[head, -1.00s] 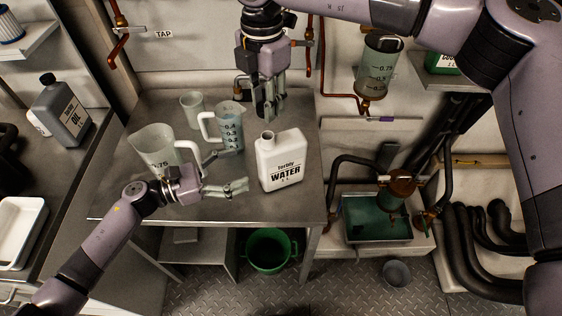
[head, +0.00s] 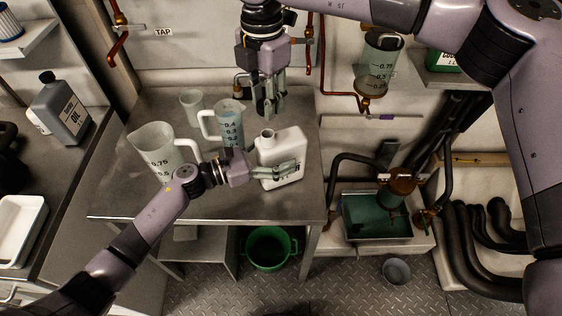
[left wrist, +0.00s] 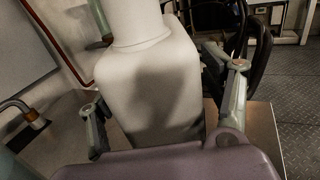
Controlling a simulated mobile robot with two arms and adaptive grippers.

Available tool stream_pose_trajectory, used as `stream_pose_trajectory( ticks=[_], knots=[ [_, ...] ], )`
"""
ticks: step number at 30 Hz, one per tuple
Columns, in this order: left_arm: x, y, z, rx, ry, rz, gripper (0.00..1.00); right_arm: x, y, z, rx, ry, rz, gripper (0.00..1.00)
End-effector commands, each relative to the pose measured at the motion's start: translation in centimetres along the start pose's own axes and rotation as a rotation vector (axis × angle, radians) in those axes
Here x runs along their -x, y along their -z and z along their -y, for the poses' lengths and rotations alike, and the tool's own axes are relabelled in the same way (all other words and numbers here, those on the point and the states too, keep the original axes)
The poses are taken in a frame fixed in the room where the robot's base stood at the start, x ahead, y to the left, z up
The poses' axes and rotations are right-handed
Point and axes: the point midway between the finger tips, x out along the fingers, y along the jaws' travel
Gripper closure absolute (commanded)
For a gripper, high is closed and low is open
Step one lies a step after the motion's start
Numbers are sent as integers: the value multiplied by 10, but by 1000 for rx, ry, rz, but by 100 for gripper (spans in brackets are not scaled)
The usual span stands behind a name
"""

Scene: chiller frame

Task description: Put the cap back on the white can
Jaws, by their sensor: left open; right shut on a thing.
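The white can (head: 291,146) stands upright near the table's right edge, its neck open with no cap on it. In the left wrist view the can (left wrist: 155,85) stands between the two spread fingers, with a gap visible on each side. My right gripper (head: 268,111) points down just behind and above the can's neck, apart from it. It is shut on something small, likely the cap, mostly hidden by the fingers. No cap shows elsewhere.
A large jug (head: 152,150) and a smaller measuring jug (head: 229,118) stand left of the can, close to my left arm. A small cup (head: 192,105) stands behind them. The metal table (head: 240,208) is clear at its front. A green bucket (head: 268,250) stands below.

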Motion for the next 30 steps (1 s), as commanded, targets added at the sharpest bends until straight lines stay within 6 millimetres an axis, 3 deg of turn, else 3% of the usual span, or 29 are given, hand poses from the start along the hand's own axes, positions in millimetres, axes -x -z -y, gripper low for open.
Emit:
stream_pose_trajectory(
  ticks=[12,30],
  knots=[
    [-6,0,0,0,-1,-1,27,0,0,0,0,0,0,79],
    [-6,0,0,0,-1,-1,67,0,0,0,0,0,0,79]
  ],
)
